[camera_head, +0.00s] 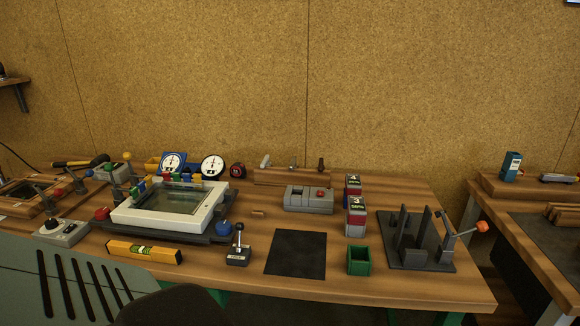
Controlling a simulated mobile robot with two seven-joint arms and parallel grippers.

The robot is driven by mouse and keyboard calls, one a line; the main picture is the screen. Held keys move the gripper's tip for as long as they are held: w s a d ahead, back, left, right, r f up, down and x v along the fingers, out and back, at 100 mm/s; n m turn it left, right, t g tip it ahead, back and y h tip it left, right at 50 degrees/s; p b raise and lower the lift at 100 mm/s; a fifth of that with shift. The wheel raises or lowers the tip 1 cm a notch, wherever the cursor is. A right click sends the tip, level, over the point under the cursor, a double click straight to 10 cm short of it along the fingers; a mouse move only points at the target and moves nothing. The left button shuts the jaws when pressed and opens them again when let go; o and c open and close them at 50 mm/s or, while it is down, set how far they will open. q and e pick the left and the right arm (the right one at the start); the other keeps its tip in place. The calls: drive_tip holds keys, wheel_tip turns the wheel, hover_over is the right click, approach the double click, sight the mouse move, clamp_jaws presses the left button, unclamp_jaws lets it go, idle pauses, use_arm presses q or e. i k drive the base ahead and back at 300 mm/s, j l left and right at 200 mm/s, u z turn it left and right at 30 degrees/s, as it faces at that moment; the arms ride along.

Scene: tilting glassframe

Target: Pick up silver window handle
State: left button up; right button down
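A wooden rack (300,179) stands at the back of the workbench, with three small handle-like pieces upright on it. The left piece (265,161) is pale grey to silver, the middle piece (293,163) is small and greyish, and the right piece (321,164) is dark brown. The silver window handle looks to be the left one, but the pieces are too small to be certain. A white-framed glass pane (205,218) lies tilted on a dark fixture to the left. Neither of my grippers is in view.
A yellow level (143,251) lies at the front left. The right front bench corner is clear.

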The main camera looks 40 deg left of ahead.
sight(292, 165)
drive_tip(key=u, duration=1.45)
